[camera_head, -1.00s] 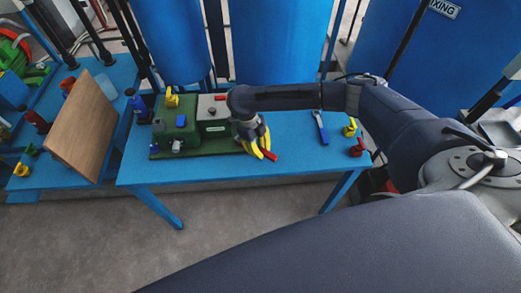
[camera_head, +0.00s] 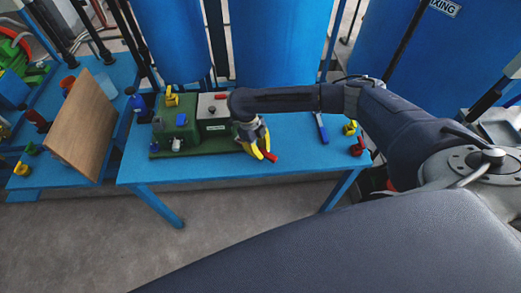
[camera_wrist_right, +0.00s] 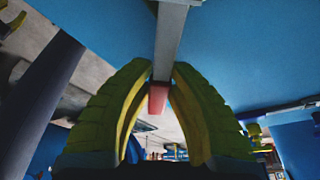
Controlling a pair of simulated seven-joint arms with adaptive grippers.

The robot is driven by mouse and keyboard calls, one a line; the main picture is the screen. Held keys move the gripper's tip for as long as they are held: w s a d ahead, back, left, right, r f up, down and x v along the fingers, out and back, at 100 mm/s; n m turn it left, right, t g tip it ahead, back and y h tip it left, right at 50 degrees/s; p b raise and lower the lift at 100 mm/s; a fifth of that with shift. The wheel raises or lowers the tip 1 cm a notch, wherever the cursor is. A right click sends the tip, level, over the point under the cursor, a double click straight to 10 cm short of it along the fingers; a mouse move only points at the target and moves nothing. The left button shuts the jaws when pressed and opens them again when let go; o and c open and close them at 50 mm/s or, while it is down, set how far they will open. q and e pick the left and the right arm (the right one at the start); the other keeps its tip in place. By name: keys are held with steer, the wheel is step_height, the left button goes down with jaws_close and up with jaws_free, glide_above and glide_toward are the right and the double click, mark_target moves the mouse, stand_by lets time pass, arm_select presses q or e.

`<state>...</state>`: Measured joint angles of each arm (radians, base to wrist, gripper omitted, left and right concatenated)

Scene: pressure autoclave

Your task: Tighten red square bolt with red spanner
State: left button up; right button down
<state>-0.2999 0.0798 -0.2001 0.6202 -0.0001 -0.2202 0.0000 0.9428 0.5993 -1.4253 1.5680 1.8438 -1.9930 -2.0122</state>
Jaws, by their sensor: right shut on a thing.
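The red spanner (camera_head: 269,156) is in the yellow fingers of my right gripper (camera_head: 257,150), at the right end of the green base plate. In the right wrist view, the fingers (camera_wrist_right: 160,85) are closed around its bar, with a grey part (camera_wrist_right: 171,45) extending upward and a red part (camera_wrist_right: 157,98) between the fingertips. A small red piece (camera_head: 221,97) shows at the back of the pale box, but I cannot tell whether it is the red square bolt. The spanner's contact with any bolt is hidden. My left gripper is out of view.
The green machine (camera_head: 176,123) stands on the blue table (camera_head: 230,173). A blue spanner (camera_head: 321,128), a yellow piece (camera_head: 350,128) and a red piece (camera_head: 357,147) lie right of my gripper. A brown board (camera_head: 80,125) leans on the left table. The table front is clear.

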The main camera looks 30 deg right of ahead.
steer(key=shift+f, duration=0.55)
steer(key=c, duration=1.3)
jaws_free()
steer(key=shift+o, duration=0.2)
steer(key=v, duration=1.2)
steer(key=shift+o, duration=0.5)
